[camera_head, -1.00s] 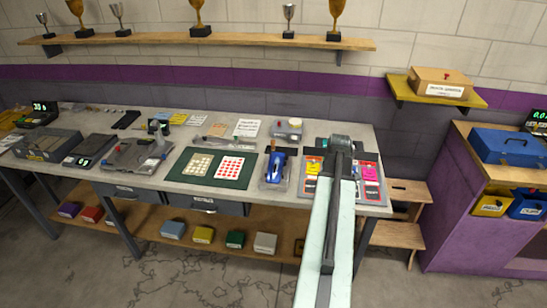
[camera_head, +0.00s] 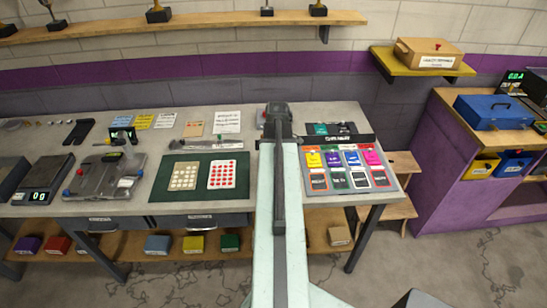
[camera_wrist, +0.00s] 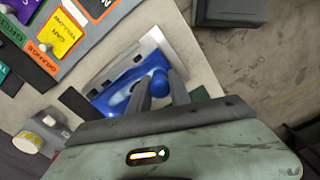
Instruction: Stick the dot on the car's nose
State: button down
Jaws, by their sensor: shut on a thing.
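The blue car (camera_wrist: 118,97) shows in the wrist view, on a pale grey and white base just beyond my fingers. My gripper (camera_wrist: 160,80) is over its right end. A rounded blue thing (camera_wrist: 160,84) sits between the fingertips, and my gripper is shut on it; I cannot tell whether it is separate from the car. No dot can be made out at the fingertips. In the head view my arm hides the car and fingertips. A sheet with red dots (camera_head: 222,174) and a sheet with pale dots (camera_head: 184,176) lie on the dark green mat (camera_head: 160,190).
A board with coloured cards (camera_head: 319,188) lies right of my arm. A grey tray with a red knob (camera_head: 106,178) and a scale (camera_head: 42,185) stand at left. A white round item (camera_wrist: 30,142) shows in the wrist view. The bench edge is near the car.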

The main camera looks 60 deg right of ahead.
notch_tip(320, 180, up, 3)
jog(key=p, duration=0.3)
jog(key=shift+w+r, duration=0.15)
jog(key=shift+r, duration=0.05)
notch_tip(320, 180, down, 7)
jog(key=b, duration=0.6)
jog(key=shift+r, duration=0.15)
jog(key=shift+f+b, duration=0.35)
jog(key=shift+b, duration=0.15)
dwell(0.6)
dwell(0.5)
notch_tip(320, 180, up, 7)
jog(key=p, duration=0.7)
jog(key=shift+r, duration=0.15)
